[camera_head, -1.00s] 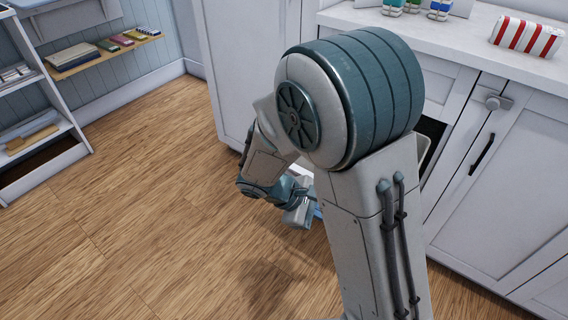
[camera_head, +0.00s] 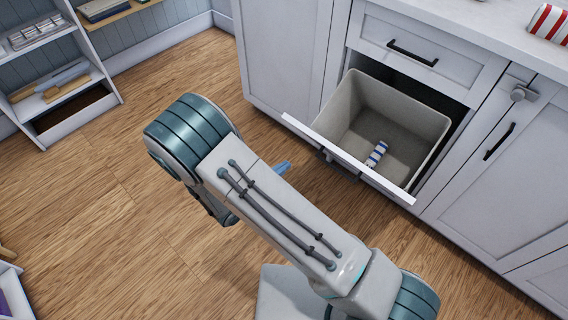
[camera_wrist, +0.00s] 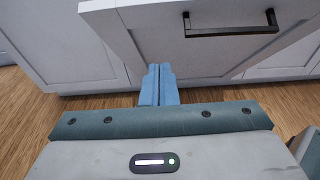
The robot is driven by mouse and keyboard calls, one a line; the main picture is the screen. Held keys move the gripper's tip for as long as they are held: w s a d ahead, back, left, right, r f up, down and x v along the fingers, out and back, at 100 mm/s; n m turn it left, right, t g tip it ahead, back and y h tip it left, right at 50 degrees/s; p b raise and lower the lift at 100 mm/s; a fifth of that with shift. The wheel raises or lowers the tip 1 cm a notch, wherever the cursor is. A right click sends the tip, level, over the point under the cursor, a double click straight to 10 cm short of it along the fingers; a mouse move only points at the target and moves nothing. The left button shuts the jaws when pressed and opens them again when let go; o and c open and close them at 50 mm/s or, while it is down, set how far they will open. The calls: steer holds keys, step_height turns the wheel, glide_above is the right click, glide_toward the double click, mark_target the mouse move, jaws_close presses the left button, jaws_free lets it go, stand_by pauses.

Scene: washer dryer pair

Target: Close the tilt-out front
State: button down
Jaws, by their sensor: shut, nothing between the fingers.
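The tilt-out front (camera_head: 386,187) of the cabinet leans outward, open, with a grey bin (camera_head: 424,128) behind it. A small blue-and-white striped item (camera_head: 377,153) lies in the bin. My gripper's blue fingertips (camera_head: 283,167) show past my arm, outside the front and to its left in the head view. In the wrist view the fingers (camera_wrist: 158,85) are shut together and empty, pointing at the lower outer face of the front (camera_wrist: 205,55). The front's black handle (camera_wrist: 230,24) is above and to the right of them. I cannot tell whether they touch it.
A closed drawer (camera_head: 430,45) is above the opening, with a closed cabinet door (camera_head: 510,170) to the right. A red-and-white striped item (camera_head: 548,22) lies on the counter. An open shelf unit (camera_head: 62,100) stands at left. The wooden floor between is clear.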

steer(key=r+b+x, duration=0.1)
steer(key=r+x, duration=0.1)
steer(key=x, duration=0.8)
steer(key=shift+w+d+r, duration=0.15)
steer(key=shift+w+r, duration=0.1)
steer(key=shift+r, duration=0.15)
